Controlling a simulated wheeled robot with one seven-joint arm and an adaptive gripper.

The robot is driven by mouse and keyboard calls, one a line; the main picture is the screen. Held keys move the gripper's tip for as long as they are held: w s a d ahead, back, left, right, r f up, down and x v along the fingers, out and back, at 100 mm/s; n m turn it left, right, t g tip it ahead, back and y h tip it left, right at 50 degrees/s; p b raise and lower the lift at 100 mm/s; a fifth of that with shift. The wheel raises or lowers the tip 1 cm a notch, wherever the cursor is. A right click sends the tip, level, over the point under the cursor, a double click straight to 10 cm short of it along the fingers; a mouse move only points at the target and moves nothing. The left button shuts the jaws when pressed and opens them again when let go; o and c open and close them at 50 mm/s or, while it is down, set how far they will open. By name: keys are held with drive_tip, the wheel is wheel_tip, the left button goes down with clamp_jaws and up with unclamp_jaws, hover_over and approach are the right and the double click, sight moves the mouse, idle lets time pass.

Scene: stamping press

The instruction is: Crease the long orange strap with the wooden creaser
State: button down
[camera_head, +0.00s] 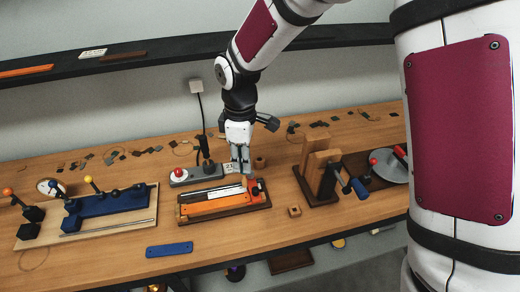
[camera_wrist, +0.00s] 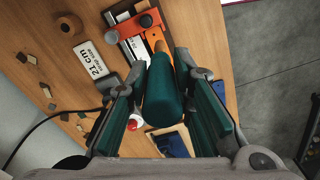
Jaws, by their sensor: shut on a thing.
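The long orange strap (camera_head: 215,204) lies in a dark tray-like fixture (camera_head: 190,218) near the middle of the bench. Its orange end shows in the wrist view (camera_wrist: 154,37). My gripper (camera_head: 241,168) points down over the fixture's right end, beside a red-orange block (camera_head: 252,186), which the wrist view also shows (camera_wrist: 132,27). My gripper is shut on a dark teal cylindrical handle (camera_wrist: 162,92), upright between its fingers. I see no wood on it, and its lower tip is hidden, so I cannot tell whether it touches the strap.
A grey box with a red button (camera_head: 180,173) stands behind the fixture, beside a 21 cm label (camera_wrist: 91,60). A wooden press with a blue handle (camera_head: 354,186) is at right. A blue tool board (camera_head: 100,212) is at left. A blue strap (camera_head: 168,249) lies near the front edge.

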sight(244, 180)
drive_tip(key=shift+f, duration=0.1)
idle(0.3)
drive_tip(key=shift+f+b, duration=0.6)
drive_tip(key=shift+f, duration=2)
drive_tip(key=shift+f, duration=0.9)
drive_tip(key=shift+s+a+b, duration=0.15)
drive_tip(key=shift+a+b, duration=0.05)
drive_tip(key=shift+a, duration=0.55)
drive_tip(key=shift+s+a+b, duration=0.1)
drive_tip(key=shift+a+b, duration=0.1)
drive_tip(key=shift+a, duration=0.55)
drive_tip(key=shift+a, duration=0.1)
drive_tip(key=shift+s+a, duration=0.15)
drive_tip(key=shift+a, duration=0.55)
drive_tip(key=shift+s+a, duration=0.15)
drive_tip(key=shift+a, duration=0.5)
drive_tip(key=shift+a, duration=0.1)
drive_tip(key=shift+s+a+b, duration=0.15)
drive_tip(key=shift+a+b, duration=0.05)
drive_tip(key=shift+a, duration=0.5)
drive_tip(key=shift+s+a+b, duration=0.1)
drive_tip(key=shift+a+b, duration=0.1)
drive_tip(key=shift+a, duration=0.5)
